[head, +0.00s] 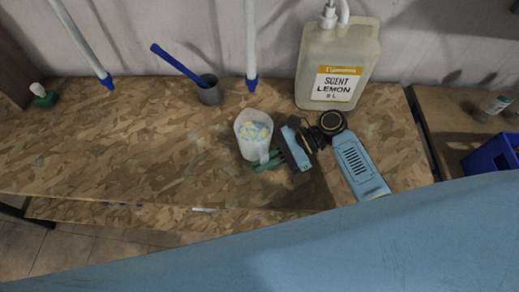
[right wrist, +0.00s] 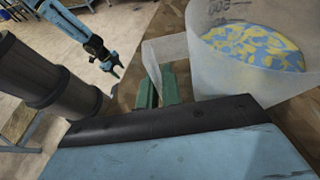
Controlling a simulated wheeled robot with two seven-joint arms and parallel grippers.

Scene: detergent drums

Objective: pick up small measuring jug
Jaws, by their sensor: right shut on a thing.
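The small measuring jug (head: 247,127) is translucent white and holds blue-and-yellow contents. It is upright at the bench's middle; I cannot tell whether its base touches the bench. My right gripper (head: 268,161) comes in from the right and is shut on the jug's handle. In the right wrist view the jug (right wrist: 228,75) fills the upper right, and the green fingers of this gripper (right wrist: 157,90) are around its handle. My left gripper (right wrist: 113,67) shows small in that view, away from the jug, with its green fingers apart and empty.
A large lemon-scent container (head: 338,65) stands behind my right arm. A grey cup (head: 209,94) with a blue stick stands behind and left of the jug. A green-based object (head: 44,96) is at far left, a blue crate (head: 490,155) at far right. The bench's left half (head: 110,150) is mostly clear.

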